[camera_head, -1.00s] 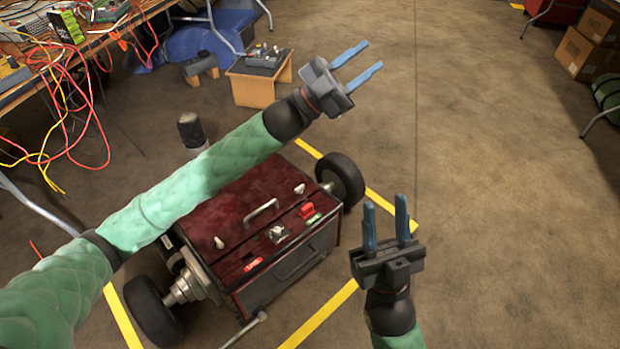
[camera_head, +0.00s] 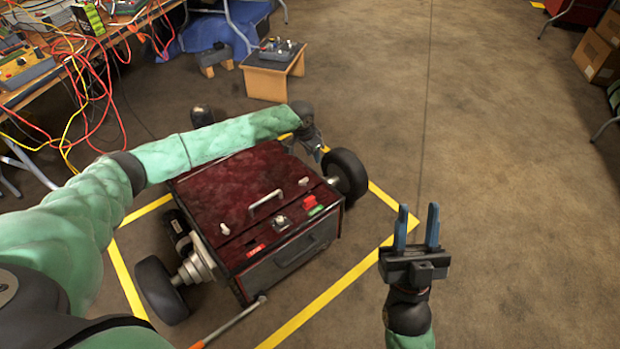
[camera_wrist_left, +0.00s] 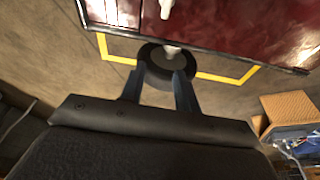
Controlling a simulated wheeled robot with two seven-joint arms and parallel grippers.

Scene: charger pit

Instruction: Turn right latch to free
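A dark red box on wheels (camera_head: 225,185) stands on the floor. A small white latch (camera_head: 303,181) sits on the right part of its lid, and another (camera_head: 224,229) on the left. In the left wrist view a white latch (camera_wrist_left: 166,9) shows at the top edge. My left gripper (camera_head: 317,153) is beyond the lid's far right corner, near the right wheel, pointing down and apart from the latch. In the wrist view its blue fingers (camera_wrist_left: 158,76) are apart and empty, with the wheel behind them. My right gripper (camera_head: 417,210) is open and empty, right of the box.
The lid carries a metal handle (camera_head: 265,203), a red switch (camera_head: 310,202) and a metal knob (camera_head: 281,221). Wheels (camera_head: 345,177) stick out at both sides. A small wooden stand (camera_head: 272,80) is behind, and a cable-strewn table (camera_head: 40,75) at upper left.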

